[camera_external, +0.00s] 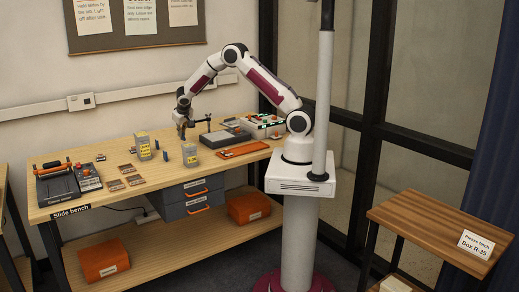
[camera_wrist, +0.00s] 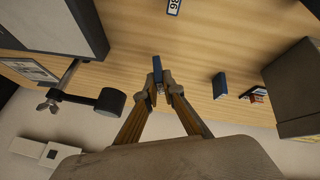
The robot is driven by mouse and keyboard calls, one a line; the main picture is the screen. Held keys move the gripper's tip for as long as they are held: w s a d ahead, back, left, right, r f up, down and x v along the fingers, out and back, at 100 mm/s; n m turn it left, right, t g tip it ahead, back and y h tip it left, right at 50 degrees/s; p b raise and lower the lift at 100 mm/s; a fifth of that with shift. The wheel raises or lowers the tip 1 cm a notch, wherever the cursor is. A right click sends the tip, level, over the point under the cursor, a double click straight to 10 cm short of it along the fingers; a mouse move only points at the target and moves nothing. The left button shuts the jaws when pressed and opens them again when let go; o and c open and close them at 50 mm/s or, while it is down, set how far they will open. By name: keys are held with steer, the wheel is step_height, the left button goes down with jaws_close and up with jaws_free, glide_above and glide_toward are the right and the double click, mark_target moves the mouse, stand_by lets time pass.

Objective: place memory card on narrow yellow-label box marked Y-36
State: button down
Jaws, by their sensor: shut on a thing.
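My gripper (camera_external: 182,134) is above the back half of the bench, fingers pointing down. In the wrist view its fingertips (camera_wrist: 160,88) are closed on a small dark blue piece (camera_wrist: 157,66), which looks like the memory card.
Another small blue piece (camera_wrist: 219,85) stands on the bench, with a dark blue and red item (camera_wrist: 256,94) near the wider box (camera_wrist: 294,85). A grey device (camera_external: 225,138) and a clamp arm (camera_wrist: 108,101) lie close beside my gripper. An orange tray (camera_external: 243,150) lies farther right.

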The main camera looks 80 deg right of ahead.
steer(key=shift+w+a+r, duration=0.1)
steer(key=shift+w+a, duration=0.05)
steer(key=shift+a, duration=0.1)
steer(key=a+r+n+t+y, duration=0.1)
steer(key=a+r+y, duration=0.1)
steer(key=a+r, duration=1.25)
steer(key=s+a+r+m, duration=0.1)
steer(key=s+a+m, duration=0.1)
steer(key=s, duration=0.4)
steer(key=s+a+r+m, duration=0.1)
steer(key=s+a+m, duration=0.1)
steer(key=s+a, duration=0.2)
steer(key=shift+s+a+r+m+h, duration=0.3)
steer(key=shift+s+h, duration=0.1)
steer(key=shift+s, duration=1.15)
steer(key=shift+f, duration=3.15)
